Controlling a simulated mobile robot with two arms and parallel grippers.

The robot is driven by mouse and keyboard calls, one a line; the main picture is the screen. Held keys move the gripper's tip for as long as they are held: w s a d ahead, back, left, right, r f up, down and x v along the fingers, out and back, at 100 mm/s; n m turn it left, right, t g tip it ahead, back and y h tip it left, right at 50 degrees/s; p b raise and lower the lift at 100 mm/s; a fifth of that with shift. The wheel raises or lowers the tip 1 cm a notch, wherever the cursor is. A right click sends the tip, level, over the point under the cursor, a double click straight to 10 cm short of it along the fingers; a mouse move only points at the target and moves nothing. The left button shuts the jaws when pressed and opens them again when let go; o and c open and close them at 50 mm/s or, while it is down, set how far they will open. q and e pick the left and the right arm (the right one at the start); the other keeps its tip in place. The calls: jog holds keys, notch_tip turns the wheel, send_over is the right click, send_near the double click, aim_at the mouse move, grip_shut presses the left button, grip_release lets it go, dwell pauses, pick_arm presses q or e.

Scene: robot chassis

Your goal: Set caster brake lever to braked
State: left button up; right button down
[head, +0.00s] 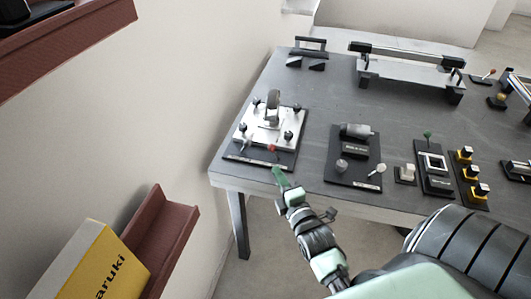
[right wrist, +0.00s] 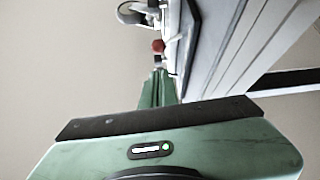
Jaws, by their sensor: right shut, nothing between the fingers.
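The caster unit (head: 268,128) is a silver plate with a grey wheel and several black knobs on a dark base, at the table's left front corner. Its lever has a red knob (head: 272,148) near the front edge of the plate. In the right wrist view the red knob (right wrist: 158,46) shows just beyond my fingertips, with the wheel (right wrist: 132,12) behind it. My right gripper (head: 278,172) is shut and empty, at the front of the caster base, close to the red knob. I cannot tell whether it touches. My left gripper is not in view.
The grey table (head: 315,110) also bears a dark panel (head: 345,175) with a grey cylinder, a green-knobbed fixture (head: 433,185), yellow-and-black switches (head: 468,172) and a metal rail fixture (head: 405,72). A red-brown shelf with a yellow box (head: 85,270) is at the lower left.

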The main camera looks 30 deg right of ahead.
aim_at(274, 150)
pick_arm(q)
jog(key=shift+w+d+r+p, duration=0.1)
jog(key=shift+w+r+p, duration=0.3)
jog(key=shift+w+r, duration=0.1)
pick_arm(e)
jog(key=x, duration=1)
